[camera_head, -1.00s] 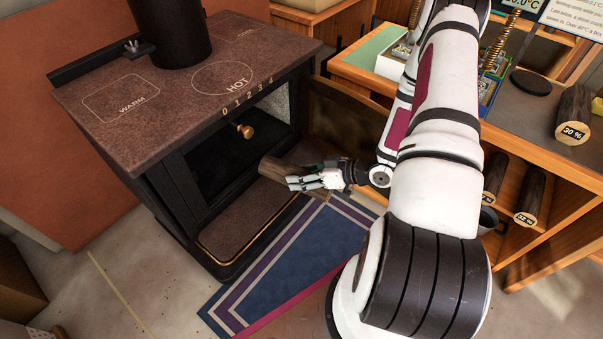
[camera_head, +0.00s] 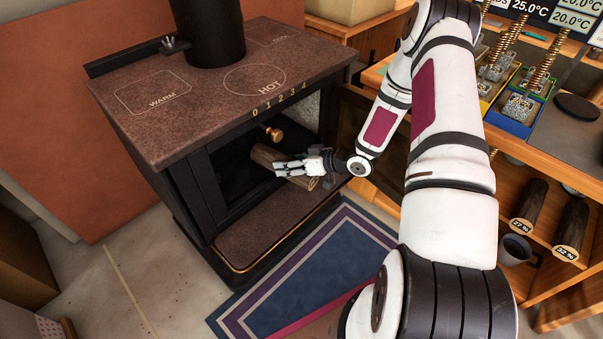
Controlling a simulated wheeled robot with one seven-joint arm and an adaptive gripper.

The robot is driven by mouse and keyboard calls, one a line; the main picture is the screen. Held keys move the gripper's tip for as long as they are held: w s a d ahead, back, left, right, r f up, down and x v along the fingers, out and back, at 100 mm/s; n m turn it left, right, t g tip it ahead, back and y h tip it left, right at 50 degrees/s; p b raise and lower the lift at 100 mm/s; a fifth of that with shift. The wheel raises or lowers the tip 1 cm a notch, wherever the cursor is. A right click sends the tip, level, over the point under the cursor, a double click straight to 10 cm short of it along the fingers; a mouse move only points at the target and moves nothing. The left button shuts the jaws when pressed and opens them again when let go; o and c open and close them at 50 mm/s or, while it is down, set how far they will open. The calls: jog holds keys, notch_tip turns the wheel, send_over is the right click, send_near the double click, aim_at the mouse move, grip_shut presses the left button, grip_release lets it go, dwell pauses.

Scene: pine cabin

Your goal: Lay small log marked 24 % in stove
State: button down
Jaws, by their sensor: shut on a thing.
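The stove (camera_head: 205,105) is dark, with a stone top and an open front. Its door (camera_head: 355,130) stands open to the right, partly behind my arm. My gripper (camera_head: 288,170) is shut on a small brown log (camera_head: 264,155). The log is at the stove's mouth, above the front ledge (camera_head: 240,247), with its far end inside the opening and its near end outside. No mark can be read on the held log. A brass knob (camera_head: 273,133) shows at the opening just above the log.
A blue rug (camera_head: 300,272) lies before the stove.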

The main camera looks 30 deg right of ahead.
jog(key=w+a+b, duration=0.1)
jog(key=w+a, duration=0.1)
jog(key=w, duration=0.5)
jog(key=w+a+b, duration=0.2)
jog(key=w, duration=0.5)
jog(key=w+a+f+b, duration=0.1)
jog(key=w+a+b, duration=0.1)
jog(key=w, duration=0.5)
jog(key=shift+w+a+f, duration=0.1)
jog(key=shift+w+a, duration=0.05)
jog(key=shift+a, duration=0.35)
notch_tip(320, 180, down, 2)
jog(key=shift+f+b, duration=0.15)
jog(key=shift+b, duration=0.4)
jog(key=shift+f, duration=0.5)
jog(key=shift+f+b, duration=0.5)
jog(key=c, duration=0.5)
grip_release()
jog(key=shift+f, duration=0.1)
jog(key=shift+d, duration=0.1)
